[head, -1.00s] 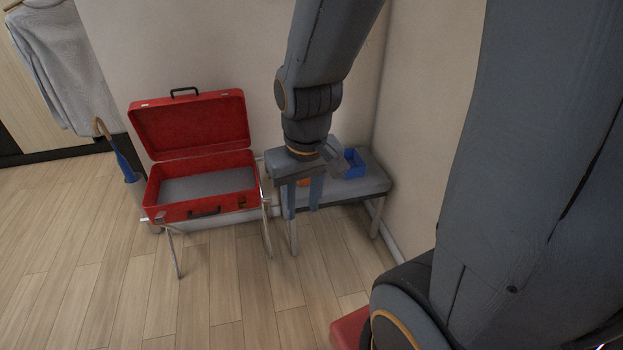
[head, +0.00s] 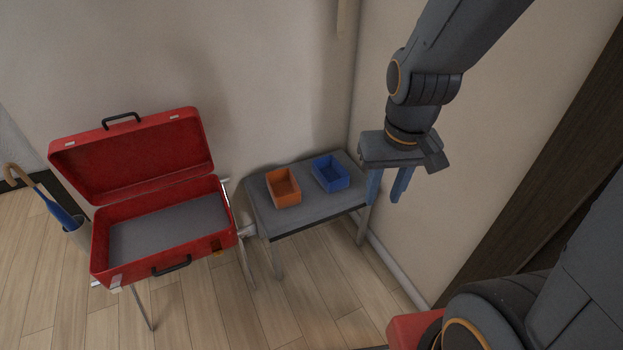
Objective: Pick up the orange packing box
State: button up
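The orange packing box (head: 284,188) is a small open-topped box. It sits on the left part of a grey bench (head: 275,222) against the wall. A similar blue box (head: 331,173) sits to its right on the same bench, with a small gap between them. My gripper (head: 387,190) is to the right of both boxes in the picture, near the bench's right end and apart from the orange box. Its two blue fingers point down and are spread, with nothing visible between them.
An open red suitcase (head: 165,226) stands on a folding rack left of the bench. A blue umbrella (head: 60,212) with a curved handle stands in a holder at far left. Walls (head: 270,80) close off the back and right. The wooden floor (head: 300,310) in front of the bench is clear.

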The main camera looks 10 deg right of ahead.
aim_at(284, 189)
jog(key=u, duration=0.05)
jog(key=i, duration=1.05)
jog(key=u, duration=0.6)
